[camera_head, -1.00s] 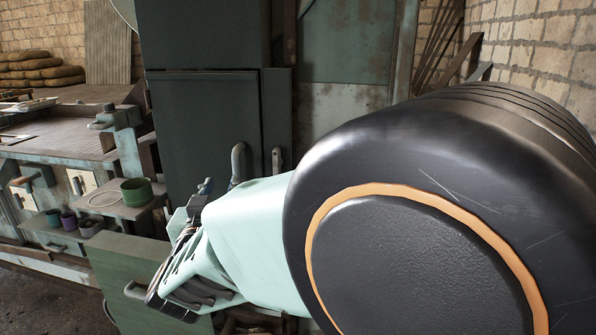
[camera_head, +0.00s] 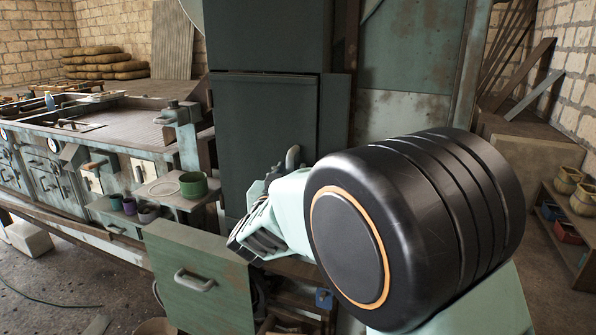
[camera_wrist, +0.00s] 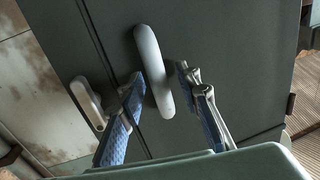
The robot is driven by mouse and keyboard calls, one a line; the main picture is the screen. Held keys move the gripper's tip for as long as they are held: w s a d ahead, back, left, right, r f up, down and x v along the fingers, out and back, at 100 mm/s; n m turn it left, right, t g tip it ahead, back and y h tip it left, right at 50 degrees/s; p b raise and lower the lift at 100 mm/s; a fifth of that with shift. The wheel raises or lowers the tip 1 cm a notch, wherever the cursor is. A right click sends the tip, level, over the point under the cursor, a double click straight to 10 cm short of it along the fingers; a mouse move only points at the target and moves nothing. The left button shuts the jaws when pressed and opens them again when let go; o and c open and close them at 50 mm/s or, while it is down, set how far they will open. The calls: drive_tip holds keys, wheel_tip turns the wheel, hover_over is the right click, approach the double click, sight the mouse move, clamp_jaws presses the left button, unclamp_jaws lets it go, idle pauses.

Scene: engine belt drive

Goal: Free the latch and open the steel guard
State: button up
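The dark green steel guard (camera_head: 265,130) stands upright and looks shut in the head view; its dark panel (camera_wrist: 200,35) fills much of the wrist view. A long pale grey handle (camera_wrist: 150,62) is on it, and its top shows in the head view (camera_head: 293,157). A smaller grey lever on a plate (camera_wrist: 88,104), perhaps the latch, sits left of the handle across a panel seam. My gripper (camera_wrist: 160,78) is open, with blue-padded fingers on either side of the handle's lower part. I cannot tell whether either finger touches it. My own arm hides the fingers in the head view.
A green drawer front (camera_head: 196,280) with a pale handle is below left of my arm. A small shelf with a green pot (camera_head: 193,185) and a workbench (camera_head: 110,135) stand left. Shelving with pots (camera_head: 570,215) is at the right. Floor is open at lower left.

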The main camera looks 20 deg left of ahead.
drive_tip(key=shift+c, duration=0.4)
clamp_jaws()
